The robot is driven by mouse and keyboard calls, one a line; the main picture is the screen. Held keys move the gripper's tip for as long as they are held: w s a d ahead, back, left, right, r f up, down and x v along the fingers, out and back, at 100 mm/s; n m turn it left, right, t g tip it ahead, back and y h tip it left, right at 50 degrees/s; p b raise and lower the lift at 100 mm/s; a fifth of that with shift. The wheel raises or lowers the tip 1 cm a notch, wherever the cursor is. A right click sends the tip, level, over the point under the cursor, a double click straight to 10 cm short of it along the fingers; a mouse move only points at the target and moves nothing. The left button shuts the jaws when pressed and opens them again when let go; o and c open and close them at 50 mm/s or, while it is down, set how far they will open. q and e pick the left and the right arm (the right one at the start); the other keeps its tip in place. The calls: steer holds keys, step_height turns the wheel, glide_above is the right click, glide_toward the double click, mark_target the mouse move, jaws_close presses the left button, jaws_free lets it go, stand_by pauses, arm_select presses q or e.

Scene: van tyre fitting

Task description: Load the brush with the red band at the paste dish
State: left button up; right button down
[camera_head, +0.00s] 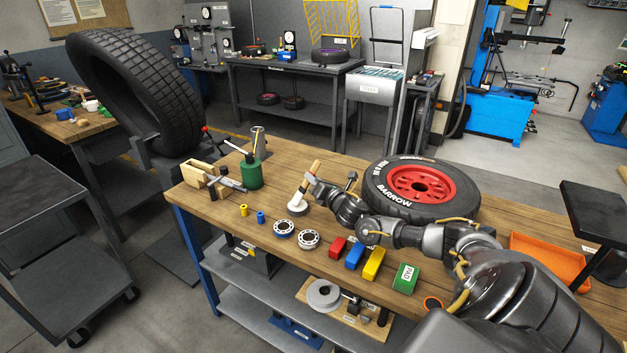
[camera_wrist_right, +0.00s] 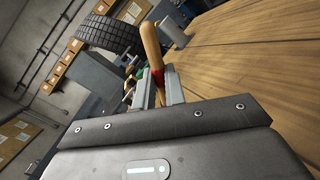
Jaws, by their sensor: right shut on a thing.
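The brush with the red band has a wooden handle (camera_head: 315,168), which slants up out of my right gripper (camera_head: 308,184). In the right wrist view the gripper (camera_wrist_right: 160,88) is shut on the brush, with the handle (camera_wrist_right: 151,45) and part of the red band (camera_wrist_right: 157,77) showing between the fingers. In the head view the brush's pale lower end points down at the small paste dish (camera_head: 297,210), which has pale content. I cannot tell whether the bristles touch the paste. My left gripper is not in view.
A green pot (camera_head: 252,173) with upright tools and a wooden holder (camera_head: 200,177) stand left of the dish. Two bearing rings (camera_head: 308,239) lie in front. A tyre with a red rim (camera_head: 421,186) lies right. Coloured blocks (camera_head: 373,264) line the front edge.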

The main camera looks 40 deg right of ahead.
step_height(320, 180, up, 6)
steer(key=p, duration=0.4)
steer(key=shift+r+p, duration=0.2)
steer(key=shift+p, duration=0.15)
stand_by(0.5)
steer(key=s+a+r+n+y, duration=0.15)
steer(key=a+y, duration=0.25)
steer(key=a, duration=0.7)
steer(key=s+a+n+y, duration=0.2)
steer(key=a+n+y, duration=0.15)
steer(key=a, duration=0.65)
steer(key=s+a+n+g+y, duration=0.2)
steer(key=s+a+y, duration=0.2)
steer(key=s+a, duration=0.9)
steer(key=shift+s+a, duration=0.4)
steer(key=shift+s, duration=1.65)
